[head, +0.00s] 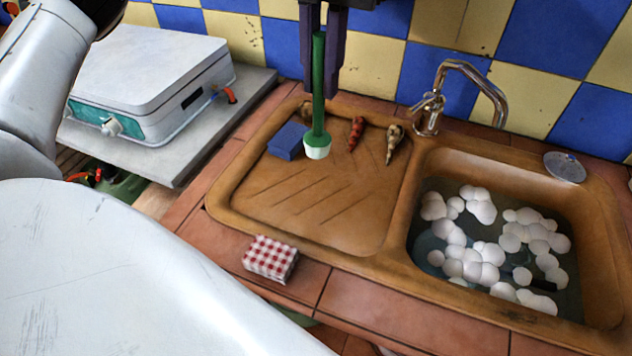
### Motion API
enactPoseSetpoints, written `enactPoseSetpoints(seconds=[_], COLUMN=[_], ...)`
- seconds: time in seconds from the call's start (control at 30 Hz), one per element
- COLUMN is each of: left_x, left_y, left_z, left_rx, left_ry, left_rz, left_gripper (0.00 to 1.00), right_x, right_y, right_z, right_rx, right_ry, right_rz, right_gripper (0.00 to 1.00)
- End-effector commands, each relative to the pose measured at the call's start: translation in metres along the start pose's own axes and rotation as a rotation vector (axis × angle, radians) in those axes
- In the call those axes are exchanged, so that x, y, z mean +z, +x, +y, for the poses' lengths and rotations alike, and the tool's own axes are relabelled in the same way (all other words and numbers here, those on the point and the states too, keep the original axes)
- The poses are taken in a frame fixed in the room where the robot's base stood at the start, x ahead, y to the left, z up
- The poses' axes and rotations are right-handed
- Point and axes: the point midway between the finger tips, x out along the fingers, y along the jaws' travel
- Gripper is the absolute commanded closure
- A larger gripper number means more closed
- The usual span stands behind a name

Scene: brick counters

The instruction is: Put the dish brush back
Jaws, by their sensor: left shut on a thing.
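A green dish brush (319,100) with a white bristle head hangs upright, head down, in the head view. My left gripper (321,75) is shut on its handle, with dark fingers on either side. The brush head shows over the drainboard (300,210) of the brown sink, near its back edge. I cannot tell whether the bristles touch the surface. My right gripper is not in view.
A blue block (286,141) lies left of the brush head; a red shell-like thing (356,132) and a brown one (393,143) lie right. The basin holds water and white foam (470,255) beside the faucet (432,105). A checkered sponge (270,258) lies in front.

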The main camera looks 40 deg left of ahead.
Motion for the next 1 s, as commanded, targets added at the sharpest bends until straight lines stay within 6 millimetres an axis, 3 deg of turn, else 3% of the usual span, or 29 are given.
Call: enactPoseSetpoints(seconds=[0.2, 0.43, 0.57, 0.8, 1.0], left_x=[0.002, 0.002, 0.002, 0.002, 0.002], left_y=[-0.019, -0.020, 0.005, 0.071, 0.108], left_z=[0.008, 0.011, 0.011, 0.009, 0.008], left_rx=[-0.017, -0.022, -0.021, -0.021, -0.023], left_ry=[-0.480, -0.685, -0.699, -0.694, -0.695], left_rz=[-0.002, 0.004, 0.009, 0.009, 0.006], left_gripper=[1.00, 1.00, 1.00, 1.00, 1.00], right_x=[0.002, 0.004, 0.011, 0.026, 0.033], right_y=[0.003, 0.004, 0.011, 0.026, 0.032], right_z=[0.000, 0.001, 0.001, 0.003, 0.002], right_rx=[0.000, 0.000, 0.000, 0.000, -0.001], right_ry=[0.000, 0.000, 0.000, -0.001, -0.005], right_rz=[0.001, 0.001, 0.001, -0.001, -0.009], right_gripper=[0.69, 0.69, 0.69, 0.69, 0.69])
